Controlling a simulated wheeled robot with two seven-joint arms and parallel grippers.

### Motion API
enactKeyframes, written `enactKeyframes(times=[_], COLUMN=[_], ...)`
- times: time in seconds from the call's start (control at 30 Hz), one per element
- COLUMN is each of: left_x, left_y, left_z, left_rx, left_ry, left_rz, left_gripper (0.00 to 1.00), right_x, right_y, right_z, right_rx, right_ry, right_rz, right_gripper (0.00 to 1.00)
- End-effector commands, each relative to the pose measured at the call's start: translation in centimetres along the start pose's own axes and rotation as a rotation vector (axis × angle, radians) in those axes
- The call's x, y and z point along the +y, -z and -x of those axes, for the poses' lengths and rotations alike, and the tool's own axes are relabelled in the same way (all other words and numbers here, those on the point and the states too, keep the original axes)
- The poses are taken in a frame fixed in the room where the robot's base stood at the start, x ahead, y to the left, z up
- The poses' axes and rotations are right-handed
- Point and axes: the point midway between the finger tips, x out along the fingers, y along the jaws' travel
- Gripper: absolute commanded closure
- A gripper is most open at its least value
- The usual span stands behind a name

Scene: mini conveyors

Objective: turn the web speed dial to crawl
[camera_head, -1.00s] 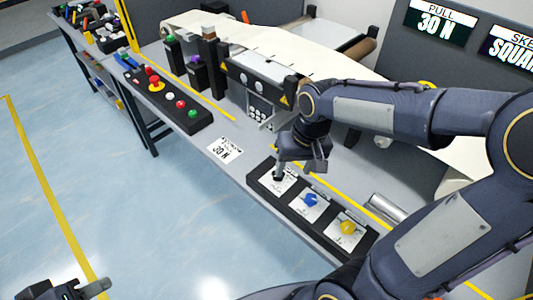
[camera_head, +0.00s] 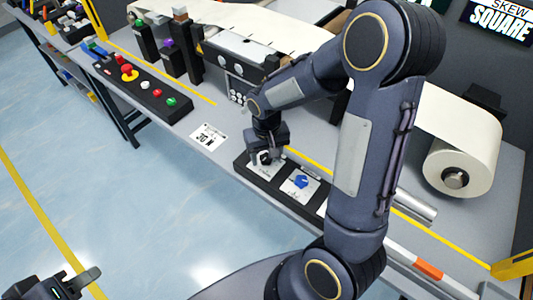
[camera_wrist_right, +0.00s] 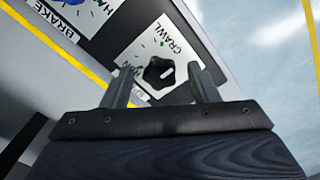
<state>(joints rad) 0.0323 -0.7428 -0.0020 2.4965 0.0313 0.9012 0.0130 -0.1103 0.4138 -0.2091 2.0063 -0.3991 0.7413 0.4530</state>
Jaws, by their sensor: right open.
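The web speed dial, a black knob with a white mark, sits on a white plate lettered CRAWL in the right wrist view (camera_wrist_right: 158,73). The mark lies to the right on the knob; I cannot tell which setting it marks. My right gripper (camera_head: 265,157) is over this plate at the near-left end of the black dial panel (camera_head: 248,174). In the wrist view its fingers are apart, one on each side of the knob; contact is not clear. My left gripper (camera_head: 68,287) is at the bottom left, away from the panel, its jaws unclear.
The blue brake dial (camera_head: 301,181) is beside the web speed plate; my right arm covers the panel's far end. A black button box (camera_head: 140,85), a printed card (camera_head: 208,136) and a paper roll (camera_head: 462,160) are on the bench. The floor at left is clear.

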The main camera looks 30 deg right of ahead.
Motion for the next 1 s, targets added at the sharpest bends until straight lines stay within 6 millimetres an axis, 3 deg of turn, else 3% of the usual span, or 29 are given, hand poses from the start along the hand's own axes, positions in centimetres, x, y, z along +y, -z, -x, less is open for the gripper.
enactKeyframes(times=[0.2,0.57,1.0], left_x=[0.00,0.00,-0.13], left_y=[0.01,0.01,-0.13], left_z=[0.00,0.00,-0.27], left_rx=[0.000,0.000,0.000], left_ry=[0.000,0.000,0.000], left_rz=[0.000,0.000,0.000], left_gripper=[0.64,0.64,0.64], right_x=[0.01,0.00,0.07], right_y=[0.00,0.00,0.02], right_z=[-0.03,-0.01,-0.06], right_rx=[0.000,0.000,0.001], right_ry=[0.000,0.000,0.001], right_rz=[0.000,0.000,0.118], right_gripper=[0.46,0.90,0.90])
